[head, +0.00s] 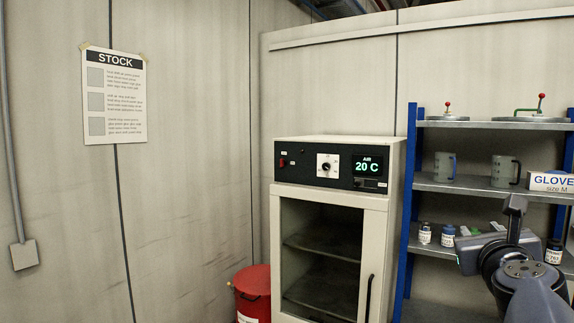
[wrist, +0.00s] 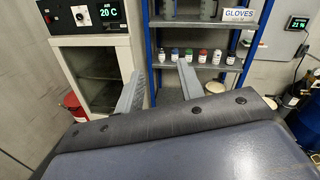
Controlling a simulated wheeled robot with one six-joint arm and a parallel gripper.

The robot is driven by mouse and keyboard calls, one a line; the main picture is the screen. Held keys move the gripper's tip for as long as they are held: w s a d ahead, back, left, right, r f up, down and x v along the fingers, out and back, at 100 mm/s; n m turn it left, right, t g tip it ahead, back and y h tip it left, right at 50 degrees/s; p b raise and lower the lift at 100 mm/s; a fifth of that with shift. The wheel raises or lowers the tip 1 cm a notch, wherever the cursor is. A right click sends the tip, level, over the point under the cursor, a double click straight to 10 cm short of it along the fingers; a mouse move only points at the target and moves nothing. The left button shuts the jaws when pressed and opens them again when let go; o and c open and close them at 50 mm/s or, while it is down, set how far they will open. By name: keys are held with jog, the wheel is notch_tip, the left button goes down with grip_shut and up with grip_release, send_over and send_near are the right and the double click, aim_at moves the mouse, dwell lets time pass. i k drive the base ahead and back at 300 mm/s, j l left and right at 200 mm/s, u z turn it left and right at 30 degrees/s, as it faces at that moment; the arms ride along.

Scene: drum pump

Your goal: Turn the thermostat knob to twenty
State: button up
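The thermostat knob (head: 326,169) is a small dark knob on a white dial, on the black control panel of a beige cabinet. It also shows in the wrist view (wrist: 107,12). The green display (head: 367,166) beside it reads AIR 20 C. The knob's pointer and scale are too small to read for certain. My gripper (wrist: 160,69) is open and empty, its two grey fingers apart, and it touches nothing. In the head view my arm is at the lower right, in front of the shelves and well right of the knob.
The cabinet (head: 382,205) has a glass door with a dark handle. A red bin (head: 252,292) stands at its left. Blue-framed shelves (head: 408,215) with mugs, bottles and a gloves box (head: 551,181) stand at its right. A STOCK sheet (head: 114,97) hangs on the left wall.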

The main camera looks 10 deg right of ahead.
aim_at(325, 166)
jog(key=i+j, duration=0.2)
jog(key=i, duration=0.3)
jog(key=i+j+z, duration=0.1)
jog(key=i+j, duration=0.15)
jog(key=i, duration=0.25)
jog(key=i+j, duration=0.25)
jog(key=i, duration=0.2)
jog(key=i+j+z, duration=0.1)
jog(key=i+j, duration=0.15)
jog(key=i, duration=1.05)
